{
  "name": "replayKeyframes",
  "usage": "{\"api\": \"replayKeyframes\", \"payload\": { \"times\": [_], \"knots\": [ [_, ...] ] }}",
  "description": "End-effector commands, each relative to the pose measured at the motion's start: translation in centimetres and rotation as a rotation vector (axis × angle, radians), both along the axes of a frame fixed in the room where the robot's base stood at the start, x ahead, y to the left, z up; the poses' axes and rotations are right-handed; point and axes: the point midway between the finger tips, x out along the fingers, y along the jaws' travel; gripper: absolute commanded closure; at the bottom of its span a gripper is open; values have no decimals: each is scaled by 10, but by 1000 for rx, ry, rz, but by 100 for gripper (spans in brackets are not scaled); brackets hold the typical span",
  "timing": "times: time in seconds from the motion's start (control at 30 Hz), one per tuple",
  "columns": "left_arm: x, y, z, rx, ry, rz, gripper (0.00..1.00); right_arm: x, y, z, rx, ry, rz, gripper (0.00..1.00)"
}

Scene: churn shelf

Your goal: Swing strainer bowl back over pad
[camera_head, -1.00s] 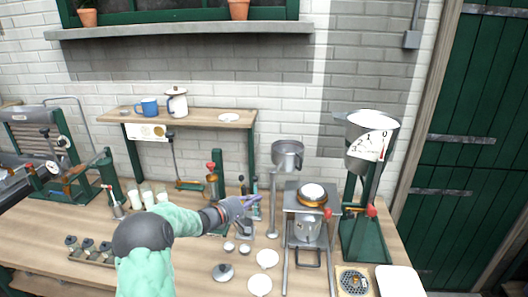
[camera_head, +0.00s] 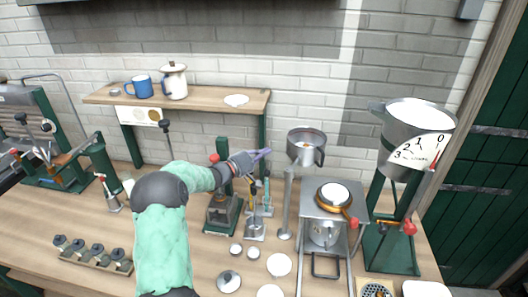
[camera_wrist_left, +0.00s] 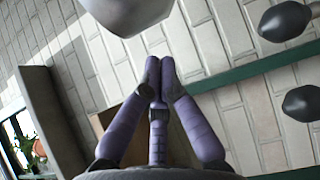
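The strainer bowl (camera_head: 306,149) is a grey metal cup on top of a slim metal post (camera_head: 287,205), with something small and orange inside. My left gripper (camera_head: 265,154) is just left of the bowl, near its height, apart from it in the head view. Its purple fingers meet at the tips in the left wrist view (camera_wrist_left: 160,68), with nothing seen between them. A rounded grey surface (camera_wrist_left: 128,12) above them there looks like the bowl. I cannot tell which item is the pad; pale round discs (camera_head: 279,264) lie in front of the post. My right gripper is not in view.
A wooden shelf (camera_head: 200,97) with a blue mug (camera_head: 139,87) is behind my arm. Small upright tools (camera_head: 254,225) stand below my gripper.

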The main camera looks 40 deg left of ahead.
Motion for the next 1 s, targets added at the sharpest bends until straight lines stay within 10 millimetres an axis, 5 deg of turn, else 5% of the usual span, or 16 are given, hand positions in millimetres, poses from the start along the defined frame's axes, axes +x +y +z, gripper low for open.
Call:
{"api": "replayKeyframes", "payload": {
  "times": [0.4, 1.0],
  "knots": [
    [63, -10, -1, -1, 0, -1, 100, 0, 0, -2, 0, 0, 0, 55],
    [73, -11, 0, 0, 0, -2, 100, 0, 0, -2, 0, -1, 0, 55]
  ]
}}
